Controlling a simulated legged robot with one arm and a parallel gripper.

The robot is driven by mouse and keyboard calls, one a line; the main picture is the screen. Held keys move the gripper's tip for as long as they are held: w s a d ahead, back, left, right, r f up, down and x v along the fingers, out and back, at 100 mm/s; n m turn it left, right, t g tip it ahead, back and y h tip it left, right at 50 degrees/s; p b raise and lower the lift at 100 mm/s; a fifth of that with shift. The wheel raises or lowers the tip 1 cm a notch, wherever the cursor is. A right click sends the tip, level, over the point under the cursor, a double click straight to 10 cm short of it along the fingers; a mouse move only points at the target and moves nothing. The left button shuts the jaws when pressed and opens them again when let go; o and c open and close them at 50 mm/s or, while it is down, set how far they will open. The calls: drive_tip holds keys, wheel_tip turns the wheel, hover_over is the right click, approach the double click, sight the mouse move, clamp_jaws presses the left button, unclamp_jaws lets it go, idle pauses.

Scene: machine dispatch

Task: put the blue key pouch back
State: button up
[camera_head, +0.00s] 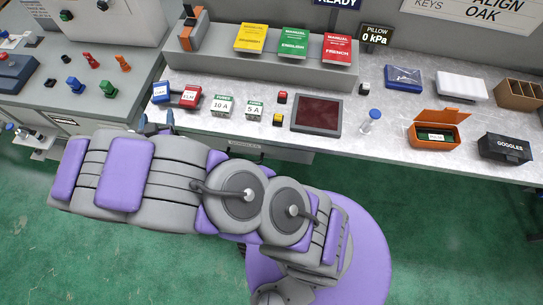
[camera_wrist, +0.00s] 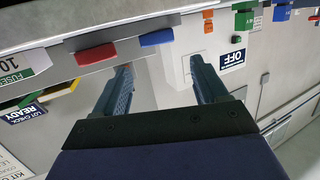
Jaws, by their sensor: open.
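A flat blue pouch-like item (camera_head: 403,78) lies at the back right of the bench. A small blue piece with a white label (camera_head: 161,92) sits at the bench's left front, beside a red labelled one (camera_head: 190,97). I cannot tell for sure which blue item is the key pouch. In the wrist view, a blue piece (camera_wrist: 157,37) and a red piece (camera_wrist: 95,54) show at the bench edge, beyond the fingers. My gripper (camera_wrist: 163,78) is open, with nothing between its fingers. In the head view it is mostly hidden behind my arm, near the bench's left front edge.
The bench (camera_head: 340,82) holds fuse boxes (camera_head: 222,105), a dark red panel (camera_head: 317,114), a small bottle (camera_head: 371,121), an orange open case (camera_head: 437,129) and a black goggles box (camera_head: 505,148). Manuals (camera_head: 293,42) stand on a raised shelf. Green floor (camera_head: 440,240) is clear in front.

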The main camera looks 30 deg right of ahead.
drive_tip(key=s+d+r+n+g+y, duration=0.2)
drive_tip(key=s+d+r+g+y, duration=0.45)
drive_tip(key=s+r+g, duration=0.55)
drive_tip(key=s+d+r+g, duration=0.1)
drive_tip(key=s+d, duration=0.4)
drive_tip(key=s, duration=0.4)
drive_tip(key=s+d+r+g+h, duration=0.1)
drive_tip(key=s+d+r+g, duration=0.1)
drive_tip(key=s+d, duration=0.3)
drive_tip(key=s+d+r+n+g+h, duration=0.1)
drive_tip(key=s+d, duration=0.4)
drive_tip(key=s, duration=0.7)
drive_tip(key=shift+s+d+r+g, duration=0.2)
drive_tip(key=shift+s+r+g, duration=0.1)
drive_tip(key=shift+r+g, duration=0.3)
